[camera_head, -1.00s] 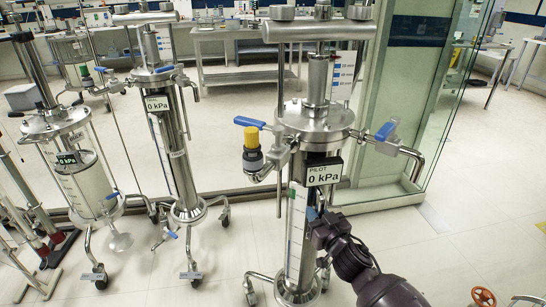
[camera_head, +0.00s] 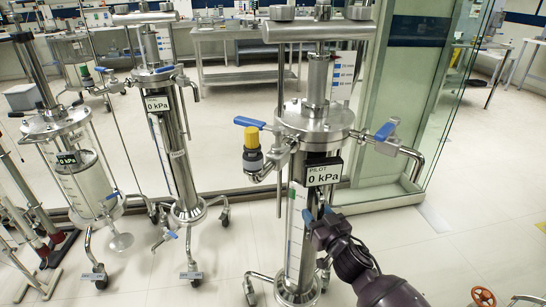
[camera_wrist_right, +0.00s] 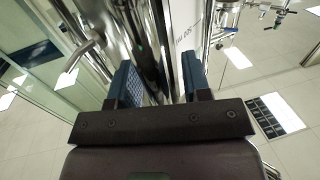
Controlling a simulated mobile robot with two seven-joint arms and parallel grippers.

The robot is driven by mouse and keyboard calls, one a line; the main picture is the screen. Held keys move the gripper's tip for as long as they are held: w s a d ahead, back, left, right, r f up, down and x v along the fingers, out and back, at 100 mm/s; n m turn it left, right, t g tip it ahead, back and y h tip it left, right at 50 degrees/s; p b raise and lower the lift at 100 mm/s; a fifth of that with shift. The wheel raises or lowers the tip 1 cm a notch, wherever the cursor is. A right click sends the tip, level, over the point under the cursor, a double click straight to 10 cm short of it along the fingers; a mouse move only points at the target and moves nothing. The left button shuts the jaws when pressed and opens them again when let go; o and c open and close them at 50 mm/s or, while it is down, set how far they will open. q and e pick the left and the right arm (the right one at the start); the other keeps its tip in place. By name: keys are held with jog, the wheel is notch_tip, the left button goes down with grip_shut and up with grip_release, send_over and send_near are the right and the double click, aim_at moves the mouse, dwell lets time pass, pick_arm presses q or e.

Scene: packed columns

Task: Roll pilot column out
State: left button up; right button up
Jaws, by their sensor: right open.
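The pilot column (camera_head: 314,118) stands upright on wheeled legs right of centre in the head view. Its display (camera_head: 324,174) reads "PILOT 0 kPa". It has a yellow-capped fitting on its left and blue-handled valves on both sides. My right gripper (camera_head: 319,222) is at the right front of the column's lower body, below the display. In the right wrist view its blue fingers (camera_wrist_right: 158,85) are apart, with steel uprights and part of a pale scale panel showing between and beyond them. Contact cannot be told. My left gripper is not in view.
A second steel column (camera_head: 187,213) and a clear-walled column (camera_head: 92,195) stand to the left on casters. A glass-walled enclosure (camera_head: 405,110) is close behind the pilot column. A red valve wheel (camera_head: 483,297) is at the lower right. Floor at right is mostly clear.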

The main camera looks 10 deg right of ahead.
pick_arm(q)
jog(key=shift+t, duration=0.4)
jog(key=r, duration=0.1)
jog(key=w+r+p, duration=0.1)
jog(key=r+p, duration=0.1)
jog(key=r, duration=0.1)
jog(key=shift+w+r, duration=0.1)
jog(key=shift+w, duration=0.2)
pick_arm(e)
jog(key=v, duration=0.7)
jog(key=shift+s, duration=0.4)
jog(key=shift+d, duration=0.15)
